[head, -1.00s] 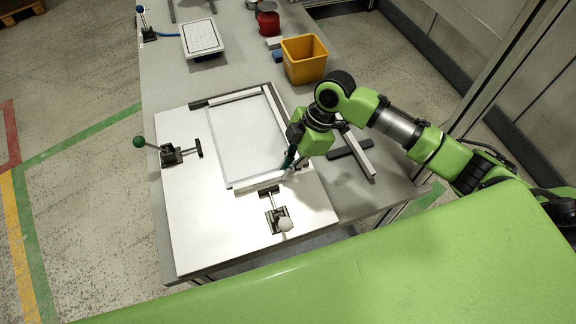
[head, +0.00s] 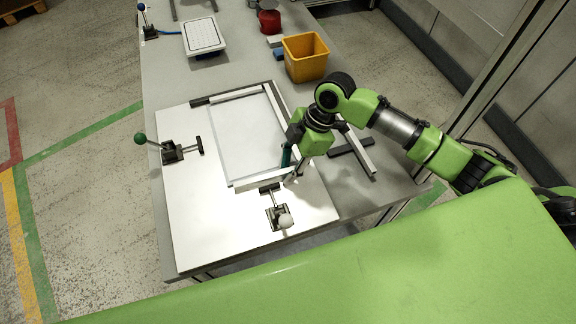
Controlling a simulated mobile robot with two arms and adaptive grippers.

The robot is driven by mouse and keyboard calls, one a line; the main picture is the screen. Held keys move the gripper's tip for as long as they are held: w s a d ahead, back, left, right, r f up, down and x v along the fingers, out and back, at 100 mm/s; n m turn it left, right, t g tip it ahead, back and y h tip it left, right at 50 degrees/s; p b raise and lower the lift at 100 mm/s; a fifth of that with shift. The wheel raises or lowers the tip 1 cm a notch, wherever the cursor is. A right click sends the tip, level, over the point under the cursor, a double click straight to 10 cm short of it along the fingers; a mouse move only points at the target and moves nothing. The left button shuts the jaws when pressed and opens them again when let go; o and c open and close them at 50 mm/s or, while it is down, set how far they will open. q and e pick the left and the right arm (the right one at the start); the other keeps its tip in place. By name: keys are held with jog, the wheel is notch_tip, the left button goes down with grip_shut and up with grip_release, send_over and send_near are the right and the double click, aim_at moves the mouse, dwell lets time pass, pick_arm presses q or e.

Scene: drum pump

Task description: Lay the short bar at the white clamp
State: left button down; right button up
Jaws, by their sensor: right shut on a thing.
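The short white bar (head: 258,181) lies at the near end of the white frame on the board (head: 205,235). My right gripper (head: 291,179) is at the bar's right end, shut on it; the fingertips are small and partly hidden by the wrist. The white clamp (head: 277,213), with a white knob, stands on the board just in front of the bar. Its dark pad is close against the bar's near side; I cannot tell whether they touch. My left gripper is out of view.
A green-knobbed clamp (head: 172,152) stands left of the frame. A long bar (head: 357,150) and a dark bar lie right of the board. A yellow bin (head: 305,58), a red container (head: 269,22) and a white-topped box (head: 202,37) are farther back.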

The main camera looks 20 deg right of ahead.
jog(key=shift+s+d, duration=0.15)
jog(key=shift+s, duration=0.05)
jog(key=p+v, duration=1.1)
jog(key=v, duration=0.1)
jog(key=shift+w+r, duration=0.3)
jog(key=shift+r, duration=0.1)
